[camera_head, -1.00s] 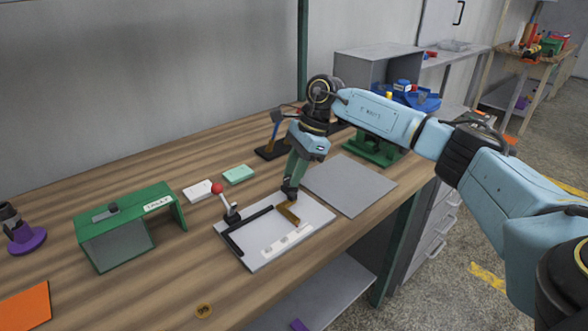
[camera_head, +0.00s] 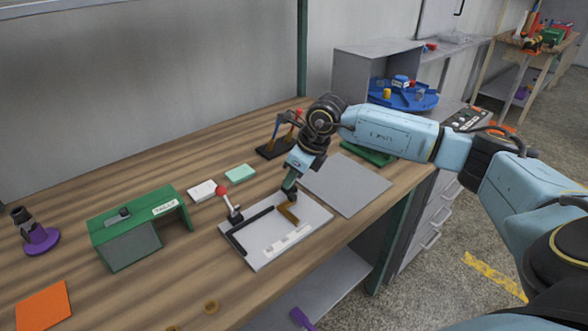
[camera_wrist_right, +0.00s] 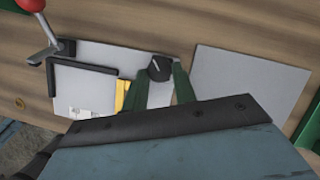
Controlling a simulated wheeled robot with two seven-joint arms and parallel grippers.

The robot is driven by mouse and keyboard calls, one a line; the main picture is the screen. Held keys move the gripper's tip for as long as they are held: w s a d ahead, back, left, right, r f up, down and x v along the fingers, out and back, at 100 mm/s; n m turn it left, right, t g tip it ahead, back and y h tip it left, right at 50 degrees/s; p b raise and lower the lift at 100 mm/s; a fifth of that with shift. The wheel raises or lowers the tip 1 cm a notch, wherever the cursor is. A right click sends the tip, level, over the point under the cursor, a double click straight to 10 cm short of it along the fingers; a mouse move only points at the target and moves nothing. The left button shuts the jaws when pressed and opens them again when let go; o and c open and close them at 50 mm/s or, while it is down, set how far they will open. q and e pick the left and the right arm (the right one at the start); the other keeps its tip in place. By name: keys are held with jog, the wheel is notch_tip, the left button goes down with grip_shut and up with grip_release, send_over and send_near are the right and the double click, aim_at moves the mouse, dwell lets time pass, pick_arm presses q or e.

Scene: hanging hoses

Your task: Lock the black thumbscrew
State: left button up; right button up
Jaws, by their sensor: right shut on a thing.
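The black thumbscrew (camera_wrist_right: 159,68) is a small round knob with a light mark on top, at the upper right part of the light grey plate (camera_wrist_right: 110,58) in the right wrist view. My right gripper (camera_wrist_right: 163,76) has its green fingers shut on the knob, one on each side. In the head view the right gripper (camera_head: 289,188) points down at the far right corner of the plate (camera_head: 262,258) and hides the knob. A brass-coloured L-shaped bracket (camera_head: 288,213) lies right beside the fingers. My left gripper is not in view.
A red-knobbed lever clamp (camera_head: 229,203) and a black L-shaped stop (camera_head: 250,222) are on the plate. A bare grey sheet (camera_head: 347,186) lies to its right. A green housing (camera_head: 130,240) stands at left, with small cards (camera_head: 240,173) behind the plate.

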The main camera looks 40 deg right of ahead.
jog(key=shift+a+m+h, duration=0.1)
jog(key=shift+m+h, duration=0.2)
jog(key=shift+m, duration=0.6)
jog(key=shift+a+m+t+h, duration=0.1)
jog(key=shift+m+t+h, duration=0.2)
jog(key=shift+m, duration=0.6)
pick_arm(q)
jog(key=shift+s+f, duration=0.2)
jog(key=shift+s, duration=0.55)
pick_arm(e)
jog(key=shift+a+m+h, duration=0.2)
jog(key=shift+m+h, duration=0.6)
jog(key=shift+m, duration=1.1)
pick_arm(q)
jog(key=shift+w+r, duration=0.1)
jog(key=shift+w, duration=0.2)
pick_arm(e)
jog(key=o, duration=0.8)
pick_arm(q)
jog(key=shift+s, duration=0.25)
pick_arm(e)
jog(key=shift+o, duration=1)
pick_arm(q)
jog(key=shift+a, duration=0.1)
